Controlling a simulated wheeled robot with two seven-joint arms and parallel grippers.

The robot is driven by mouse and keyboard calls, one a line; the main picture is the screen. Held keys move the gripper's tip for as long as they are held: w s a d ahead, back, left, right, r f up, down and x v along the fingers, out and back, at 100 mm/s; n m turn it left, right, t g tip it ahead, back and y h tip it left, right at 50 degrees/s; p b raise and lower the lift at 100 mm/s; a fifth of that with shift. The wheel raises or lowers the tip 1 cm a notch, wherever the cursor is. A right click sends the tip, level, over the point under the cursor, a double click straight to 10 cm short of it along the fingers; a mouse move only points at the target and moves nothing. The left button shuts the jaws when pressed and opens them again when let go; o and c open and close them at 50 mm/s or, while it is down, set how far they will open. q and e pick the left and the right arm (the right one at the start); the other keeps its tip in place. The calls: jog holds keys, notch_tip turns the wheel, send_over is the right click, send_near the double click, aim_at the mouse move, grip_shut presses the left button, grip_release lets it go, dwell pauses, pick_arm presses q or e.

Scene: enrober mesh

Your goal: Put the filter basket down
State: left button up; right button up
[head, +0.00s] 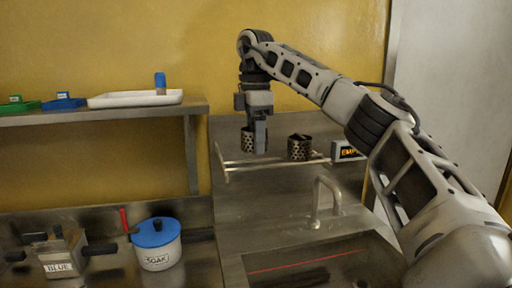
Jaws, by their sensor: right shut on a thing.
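A perforated metal filter basket (247,141) is at my right gripper (260,143), which is shut on it. The gripper points down above the left part of a wire rail shelf (275,161) on the steel back panel. The fingers hide part of the basket. I cannot tell whether the basket touches the rail. A second perforated basket (300,148) stands on the right part of the rail. My left gripper is not in view.
A sign (348,151) starting "EMP" is right of the rail. Below are a tap (325,200) and sink (375,248). A blue-lidded SOAK pot (157,250) and a BLUE-labelled box (62,264) stand lower left. A shelf (130,113) holds a white tray (110,100).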

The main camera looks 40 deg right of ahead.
jog(key=shift+f, duration=1.25)
jog(key=shift+f, duration=0.2)
jog(key=o, duration=1)
jog(key=shift+r, duration=0.15)
notch_tip(320, 180, up, 12)
jog(key=shift+r, duration=0.1)
